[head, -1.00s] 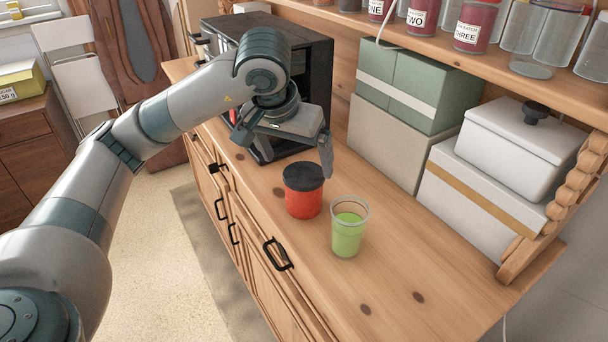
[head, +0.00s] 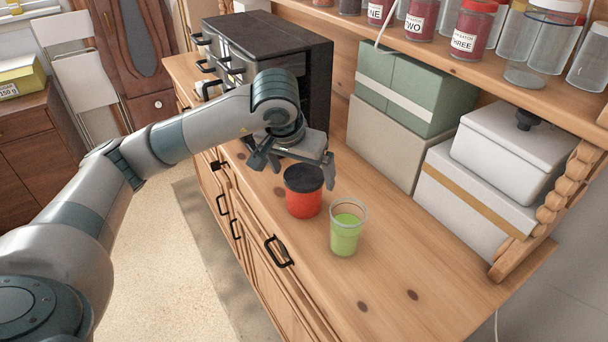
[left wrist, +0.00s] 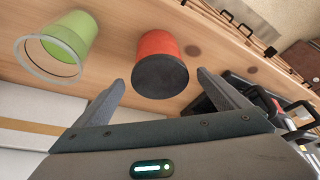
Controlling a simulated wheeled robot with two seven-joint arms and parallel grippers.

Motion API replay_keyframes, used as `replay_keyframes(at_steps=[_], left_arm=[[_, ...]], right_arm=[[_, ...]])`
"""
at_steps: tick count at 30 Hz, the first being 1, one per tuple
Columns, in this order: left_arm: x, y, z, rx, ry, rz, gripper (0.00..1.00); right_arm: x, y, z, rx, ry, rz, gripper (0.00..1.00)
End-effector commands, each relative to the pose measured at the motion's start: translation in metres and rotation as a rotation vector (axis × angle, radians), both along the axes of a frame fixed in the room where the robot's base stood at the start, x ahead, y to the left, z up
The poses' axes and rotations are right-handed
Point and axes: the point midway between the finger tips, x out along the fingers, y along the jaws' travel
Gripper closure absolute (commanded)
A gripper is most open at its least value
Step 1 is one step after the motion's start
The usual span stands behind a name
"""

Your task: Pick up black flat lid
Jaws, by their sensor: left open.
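The black flat lid (head: 304,178) sits on top of a red jar (head: 303,203) on the wooden dresser top. In the left wrist view the lid (left wrist: 160,76) faces the camera on the red jar (left wrist: 157,43). My left gripper (head: 292,174) is open just behind and above the lid, its fingers apart on either side. In the left wrist view the fingertips (left wrist: 160,82) flank the lid with gaps on both sides, and nothing is held. My right gripper is in neither view.
A clear cup of green contents (head: 347,230) stands close to the jar's right. A black cabinet (head: 306,85) stands behind my gripper. Boxes (head: 384,141) line the wall side under a shelf (head: 445,55) of jars. The front dresser top (head: 390,270) is clear.

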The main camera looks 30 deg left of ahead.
Motion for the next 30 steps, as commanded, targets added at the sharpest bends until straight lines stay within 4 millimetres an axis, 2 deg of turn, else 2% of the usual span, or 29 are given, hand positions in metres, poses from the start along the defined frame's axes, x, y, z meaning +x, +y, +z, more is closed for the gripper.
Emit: replay_keyframes(at_steps=[9,10,15,30], left_arm=[[-0.0001,-0.0001,0.0002,0.000,0.000,0.000,0.06],[-0.0001,-0.0001,0.0002,0.000,0.000,0.000,0.08],[-0.0001,-0.0001,0.0002,0.000,0.000,0.000,0.49],[0.0003,-0.0002,0.0039,-0.001,-0.001,0.001,0.51]], right_arm=[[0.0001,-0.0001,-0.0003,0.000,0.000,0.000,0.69],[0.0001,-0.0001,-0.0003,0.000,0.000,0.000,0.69],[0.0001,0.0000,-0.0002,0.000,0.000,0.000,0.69],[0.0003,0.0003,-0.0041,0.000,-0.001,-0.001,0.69]])
